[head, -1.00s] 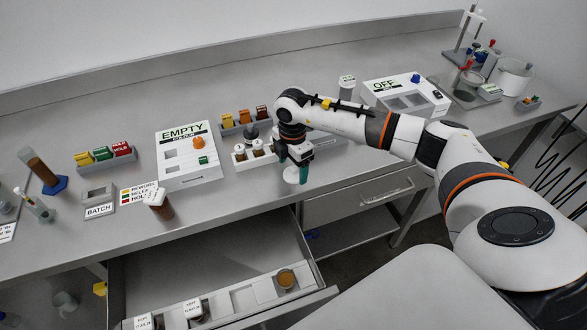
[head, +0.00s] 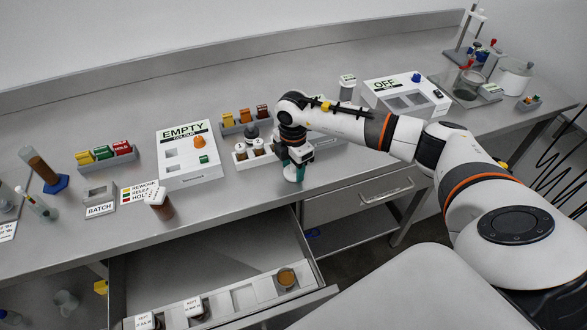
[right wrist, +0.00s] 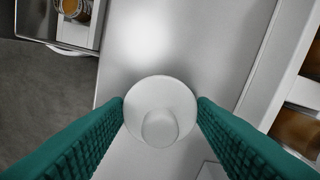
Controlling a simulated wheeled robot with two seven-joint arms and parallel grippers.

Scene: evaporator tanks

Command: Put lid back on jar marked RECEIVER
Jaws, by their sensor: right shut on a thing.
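My right gripper (head: 296,174) is low over the front edge of the bench, above the right side of the open drawer. Its green fingers are shut on a round white lid with a knob (right wrist: 160,110), which shows between the fingertips in the right wrist view. I cannot tell whether the lid touches the bench. An open jar with amber contents (head: 287,279) stands in the drawer's right compartment; its top edge also shows in the right wrist view (right wrist: 75,10). I cannot read RECEIVER on any jar. My left gripper is out of view.
A white rack (head: 241,163) with jars stands just behind the gripper. The EMPTY colour box (head: 187,170) and a capped brown jar (head: 161,207) are left. The open drawer (head: 225,255) also holds KEPT jars. The OFF unit (head: 420,104) is right. Bare bench lies between.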

